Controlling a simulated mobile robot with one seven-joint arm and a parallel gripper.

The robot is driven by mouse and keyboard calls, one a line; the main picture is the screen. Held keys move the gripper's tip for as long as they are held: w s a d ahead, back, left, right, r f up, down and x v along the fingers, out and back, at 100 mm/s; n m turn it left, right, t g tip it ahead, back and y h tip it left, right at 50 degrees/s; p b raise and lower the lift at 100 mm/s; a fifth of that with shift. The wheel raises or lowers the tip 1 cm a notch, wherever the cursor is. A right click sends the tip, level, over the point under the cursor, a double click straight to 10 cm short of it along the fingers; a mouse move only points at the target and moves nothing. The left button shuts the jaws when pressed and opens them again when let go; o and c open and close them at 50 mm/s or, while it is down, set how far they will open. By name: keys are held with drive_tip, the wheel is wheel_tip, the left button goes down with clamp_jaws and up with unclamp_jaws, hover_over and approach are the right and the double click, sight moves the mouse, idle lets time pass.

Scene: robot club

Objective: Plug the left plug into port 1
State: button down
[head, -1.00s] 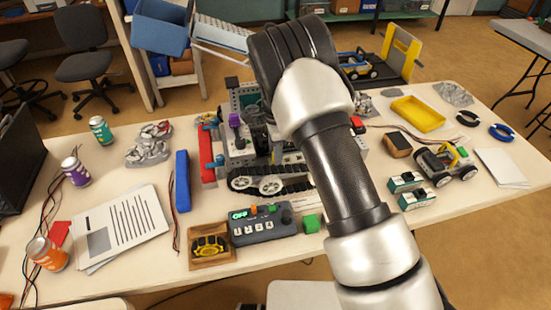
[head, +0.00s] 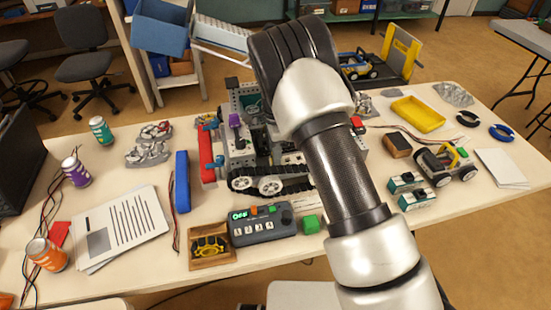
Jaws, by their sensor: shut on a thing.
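A grey tracked robot (head: 270,183) stands in the middle of the table, with a red bar (head: 206,158) on its left side and a small purple part (head: 235,120) on top. My arm crosses in front of its right half. My gripper (head: 258,135) shows only as a dark shape over the robot, below my wrist. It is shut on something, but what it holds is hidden. A grey control box (head: 263,227) with a lit display and keys numbered from 1 lies in front of the robot. I cannot make out the left plug or port 1.
A blue bar (head: 182,181), papers (head: 122,230) and cans (head: 76,172) lie left. A yellow tray (head: 418,114) and a small wheeled car (head: 445,162) are right.

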drive_tip(key=shift+r, duration=0.15)
drive_tip(key=shift+r+p, duration=1.1)
drive_tip(key=shift+r, duration=0.75)
